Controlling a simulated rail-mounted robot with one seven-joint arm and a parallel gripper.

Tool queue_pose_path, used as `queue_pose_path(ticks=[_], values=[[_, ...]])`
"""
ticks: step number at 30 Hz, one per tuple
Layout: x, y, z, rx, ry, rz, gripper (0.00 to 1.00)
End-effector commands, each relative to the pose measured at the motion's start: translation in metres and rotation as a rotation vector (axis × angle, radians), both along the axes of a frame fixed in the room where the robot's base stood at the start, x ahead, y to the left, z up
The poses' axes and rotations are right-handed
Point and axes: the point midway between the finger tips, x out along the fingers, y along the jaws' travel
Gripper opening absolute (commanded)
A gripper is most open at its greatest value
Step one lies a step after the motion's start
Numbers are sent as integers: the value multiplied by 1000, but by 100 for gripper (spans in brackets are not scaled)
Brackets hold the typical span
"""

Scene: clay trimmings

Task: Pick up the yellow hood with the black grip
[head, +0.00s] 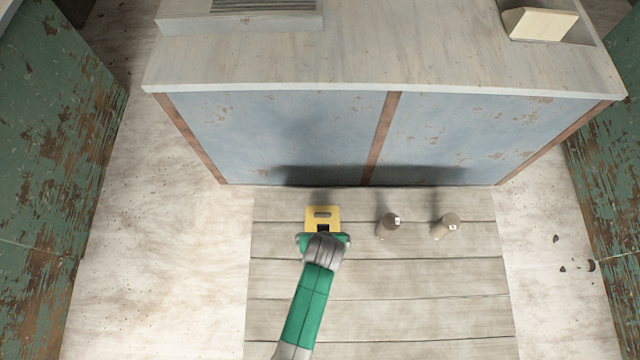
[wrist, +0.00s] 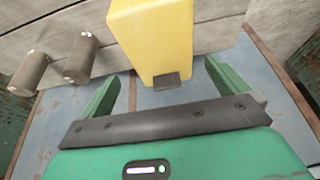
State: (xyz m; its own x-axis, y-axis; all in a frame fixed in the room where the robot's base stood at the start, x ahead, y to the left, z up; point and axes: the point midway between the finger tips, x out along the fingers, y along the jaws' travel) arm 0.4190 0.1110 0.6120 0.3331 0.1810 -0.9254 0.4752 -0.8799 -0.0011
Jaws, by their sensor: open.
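The yellow hood (head: 322,212) is over the grey boards in front of the blue cabinet, and it fills the upper middle of the wrist view (wrist: 155,35). It has a dark slot in its top in the head view. Its small black grip (wrist: 166,81) sticks out from the edge facing my gripper and also shows in the head view (head: 323,228). My gripper (wrist: 165,86) is open, with one green finger on each side of the grip in the picture. In the head view my wrist hides most of the fingers.
The blue cabinet (head: 280,135) rises close behind. The boards (head: 430,290) are bare in front and to the right.

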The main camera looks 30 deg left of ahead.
Motion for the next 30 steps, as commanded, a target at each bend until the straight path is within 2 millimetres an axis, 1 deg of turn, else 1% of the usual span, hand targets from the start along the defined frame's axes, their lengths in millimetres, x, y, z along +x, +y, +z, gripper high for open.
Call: queue_pose_path(ticks=[4, 6, 8, 10, 15, 16, 21, 24, 30], values=[[10, 6, -32, -1, 0, 2, 100], [15, 8, -44, -1, -3, 1, 100], [19, 10, -53, 0, -2, 1, 100], [22, 11, -58, 1, -4, 0, 100], [23, 12, -61, 1, -3, -1, 100], [24, 13, -64, 1, -3, 0, 100], [31, 18, -98, 1, -3, 0, 100], [36, 21, -107, 1, -3, 0, 100], [38, 22, -108, 1, -4, 0, 100]])
